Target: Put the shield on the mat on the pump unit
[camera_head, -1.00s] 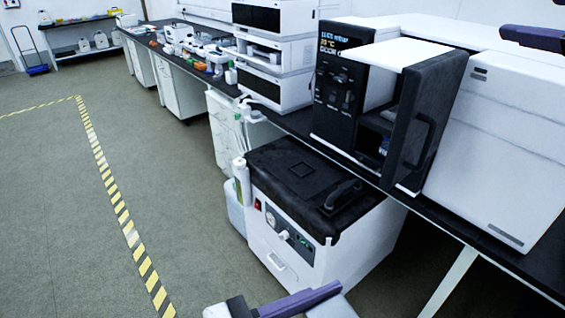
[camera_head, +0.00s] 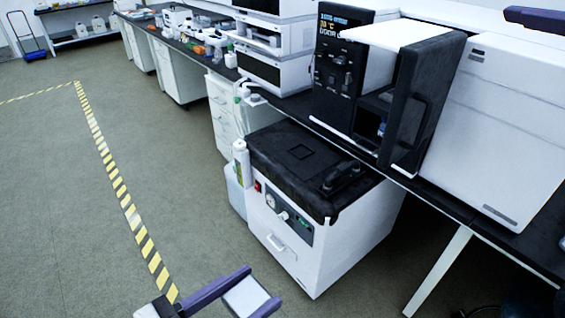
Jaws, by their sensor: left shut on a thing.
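The pump unit (camera_head: 318,255) is a white box on the floor in front of the bench, with a gauge and knobs on its front. A black mat (camera_head: 275,140) with a thin square outline covers its top. A dark handle-like part (camera_head: 343,178) is at the mat's right end. My left gripper (camera_head: 225,290) is at the bottom edge, in front of and below the pump unit, apart from it. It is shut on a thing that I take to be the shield. That thing's shape is hard to make out and partly cut off.
A black-fronted instrument (camera_head: 332,90) with its dark door (camera_head: 425,100) swung open stands on the bench behind the mat. Stacked white modules (camera_head: 272,70) stand left of it. A white bottle (camera_head: 241,160) is beside the pump unit. The floor at left is clear.

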